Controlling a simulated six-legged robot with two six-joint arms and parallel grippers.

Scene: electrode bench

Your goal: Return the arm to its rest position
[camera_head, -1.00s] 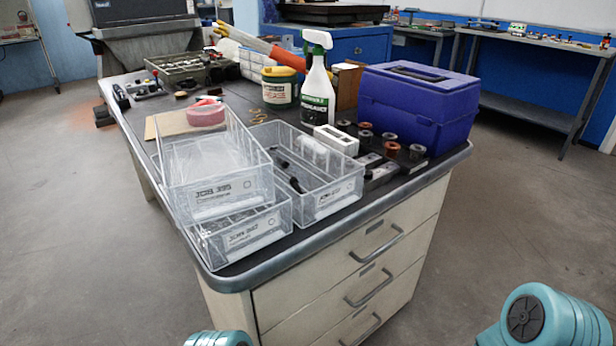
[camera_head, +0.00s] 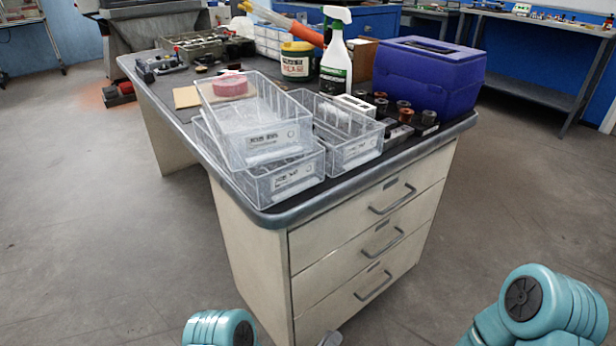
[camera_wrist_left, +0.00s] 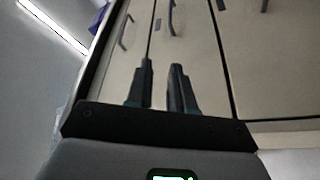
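My left gripper (camera_wrist_left: 162,66) shows in the left wrist view, its two dark fingers apart with nothing between them. It faces the pale drawer front of the bench cabinet (camera_wrist_left: 205,60); the distance is hard to judge. In the head view, a teal link of my left arm (camera_head: 218,328) shows at the bottom edge, with a small grey part beside it at the cabinet's foot. A teal link of my right arm (camera_head: 550,305) is at the bottom right. My right gripper is out of view.
The bench (camera_head: 280,214) has pale drawers with protruding handles (camera_head: 392,200). Near its corner, a clear tray (camera_head: 270,146) rests tilted on another, beside a third tray (camera_head: 358,150). A spray bottle (camera_head: 336,62) and blue case (camera_head: 428,82) stand behind. Floor (camera_head: 90,240) at left is clear.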

